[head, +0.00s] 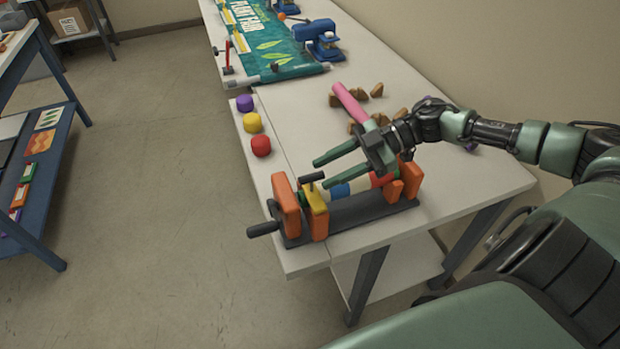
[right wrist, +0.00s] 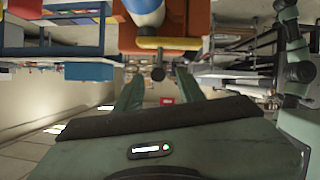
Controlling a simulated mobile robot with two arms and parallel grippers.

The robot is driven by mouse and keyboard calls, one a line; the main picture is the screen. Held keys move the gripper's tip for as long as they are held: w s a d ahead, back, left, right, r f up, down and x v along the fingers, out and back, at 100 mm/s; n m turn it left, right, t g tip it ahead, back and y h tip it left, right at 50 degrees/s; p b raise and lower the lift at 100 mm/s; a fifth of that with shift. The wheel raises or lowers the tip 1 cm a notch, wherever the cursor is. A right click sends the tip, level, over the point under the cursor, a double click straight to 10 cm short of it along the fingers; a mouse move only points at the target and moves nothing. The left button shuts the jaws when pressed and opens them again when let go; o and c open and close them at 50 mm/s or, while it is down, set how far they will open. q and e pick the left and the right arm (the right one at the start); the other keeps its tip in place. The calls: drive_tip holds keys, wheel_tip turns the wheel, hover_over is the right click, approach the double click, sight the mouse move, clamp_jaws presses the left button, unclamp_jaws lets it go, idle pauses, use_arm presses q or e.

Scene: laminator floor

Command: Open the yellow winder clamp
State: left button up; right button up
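The yellow winder clamp (head: 317,221) stands upright beside the left orange end plate of the winder (head: 365,210). Its black lever (head: 312,177) sticks out at the top. The clamp also shows as a yellow bar in the right wrist view (right wrist: 168,43), with a dark round knob (right wrist: 158,73) in front of it. My right gripper (head: 318,174) is open above the winder, fingers pointing left. In both views the black lever end lies between or just beyond the fingertips; I cannot tell whether they touch it. My left gripper is not in view.
Purple, yellow and red (head: 261,146) round pieces line the table's left edge. Behind lie a pink rod (head: 348,101), brown chunks (head: 377,90), a green banner (head: 275,42) and a blue device (head: 318,38). A black crank (head: 263,229) juts over the table edge.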

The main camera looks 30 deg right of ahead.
sight(313, 191)
drive_tip(key=x, duration=0.4)
drive_tip(key=shift+w+r+p, duration=0.1)
drive_tip(key=shift+r+p, duration=0.1)
drive_tip(key=shift+p, duration=0.15)
drive_tip(key=shift+a+f, duration=0.2)
clamp_jaws()
idle(0.9)
